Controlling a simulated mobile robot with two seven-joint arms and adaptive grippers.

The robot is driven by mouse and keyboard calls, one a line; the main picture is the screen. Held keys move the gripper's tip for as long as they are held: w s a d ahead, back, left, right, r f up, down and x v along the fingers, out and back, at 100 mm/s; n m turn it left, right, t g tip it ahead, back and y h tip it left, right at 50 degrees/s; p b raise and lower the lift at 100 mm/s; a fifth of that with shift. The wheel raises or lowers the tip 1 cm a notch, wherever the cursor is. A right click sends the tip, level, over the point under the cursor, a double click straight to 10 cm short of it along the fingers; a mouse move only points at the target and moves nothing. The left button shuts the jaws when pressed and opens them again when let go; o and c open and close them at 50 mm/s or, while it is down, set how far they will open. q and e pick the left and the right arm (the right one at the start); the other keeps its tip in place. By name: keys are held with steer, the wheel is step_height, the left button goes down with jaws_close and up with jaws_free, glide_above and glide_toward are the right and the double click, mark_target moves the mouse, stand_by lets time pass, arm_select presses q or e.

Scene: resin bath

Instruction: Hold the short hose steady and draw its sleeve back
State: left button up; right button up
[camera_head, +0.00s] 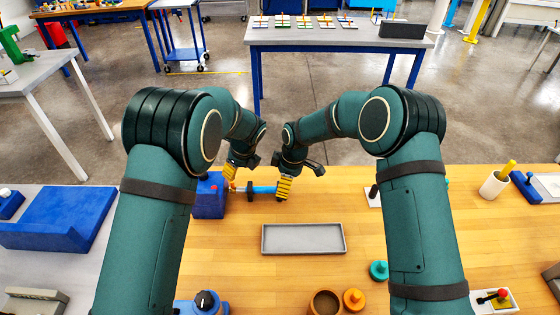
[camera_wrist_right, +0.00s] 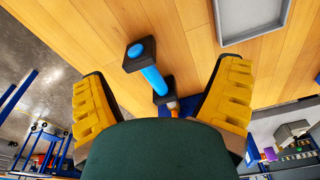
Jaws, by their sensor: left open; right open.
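The short blue hose (camera_head: 264,190) lies across the wooden table between my two grippers; it also shows in the right wrist view (camera_wrist_right: 152,78). It has a dark square-edged piece at its free end (camera_wrist_right: 135,57) and a dark collar (camera_head: 249,191) nearer the blue block. A small orange part (camera_wrist_right: 173,106) shows beyond the collar; I cannot tell which part is the sleeve. My left gripper (camera_head: 232,172) is open near the hose's left end, by the block. My right gripper (camera_head: 284,188) is open at the right end. In its wrist view the hose lies between the yellow fingers, apart from both.
A blue block (camera_head: 209,197) stands at the hose's left end. An empty grey tray (camera_head: 303,252) lies in front. An orange knob (camera_head: 354,299), a teal knob (camera_head: 379,270) and a brown cup (camera_head: 325,303) stand nearer me. The wood around the tray is mostly clear.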

mark_target(257, 191)
steer(key=w+a+r+n+h, duration=0.2)
steer(key=w+r+n, duration=0.1)
steer(key=w+r, duration=0.15)
steer(key=f, duration=1.3)
steer(key=shift+s+d+f, duration=0.1)
steer(key=shift+s+d, duration=0.05)
steer(key=shift+s, duration=0.05)
steer(key=c, duration=1.4)
